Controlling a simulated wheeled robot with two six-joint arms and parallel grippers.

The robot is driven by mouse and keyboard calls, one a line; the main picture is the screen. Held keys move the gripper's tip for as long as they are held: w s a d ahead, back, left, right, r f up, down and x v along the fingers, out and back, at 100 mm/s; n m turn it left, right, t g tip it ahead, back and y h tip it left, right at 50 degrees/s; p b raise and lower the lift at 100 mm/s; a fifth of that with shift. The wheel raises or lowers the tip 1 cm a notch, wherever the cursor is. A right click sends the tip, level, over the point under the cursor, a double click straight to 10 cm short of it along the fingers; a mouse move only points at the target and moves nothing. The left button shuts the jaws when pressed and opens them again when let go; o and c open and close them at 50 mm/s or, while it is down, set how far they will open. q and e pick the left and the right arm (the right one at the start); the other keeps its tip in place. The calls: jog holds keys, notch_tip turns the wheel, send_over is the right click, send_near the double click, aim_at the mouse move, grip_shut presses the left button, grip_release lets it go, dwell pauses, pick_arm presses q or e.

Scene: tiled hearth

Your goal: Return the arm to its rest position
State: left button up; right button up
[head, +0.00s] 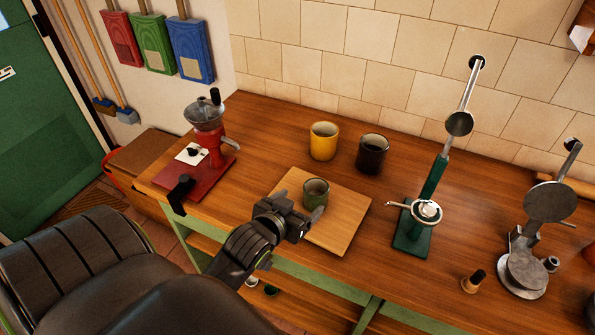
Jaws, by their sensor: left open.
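My left arm comes in from the lower left, and its gripper (299,218) is over the front left part of a wooden board (343,215). The gripper is open, with its fingers close to a green cup (316,191) that stands upright on the board. I cannot tell whether a finger touches the cup. The gripper hides the cup's lower front and part of the board. My right gripper is not in view.
Behind the board stand a yellow mug (323,141) and a black mug (372,154). A red grinder (207,142) is at the left. A green lever press (425,207) and a metal press (527,250) stand at the right, with a small wooden-based tamper (472,282) between them.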

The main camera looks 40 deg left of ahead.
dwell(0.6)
pick_arm(q)
jog(key=s+f+m+g, duration=0.1)
jog(key=s+f+g, duration=0.35)
jog(key=s, duration=0.55)
jog(key=s+f+g, duration=0.4)
jog(key=s+g, duration=0.1)
jog(key=s, duration=0.5)
notch_tip(320, 180, down, 27)
jog(key=a+g+b, duration=0.1)
jog(key=g+b, duration=0.1)
jog(key=s+d+f+b, duration=0.1)
jog(key=s+f, duration=1.4)
jog(key=f, duration=0.1)
jog(key=shift+f+g+h, duration=0.15)
jog(key=shift+g+h, duration=0.2)
jog(key=shift+h, duration=0.05)
jog(key=shift+d, duration=0.1)
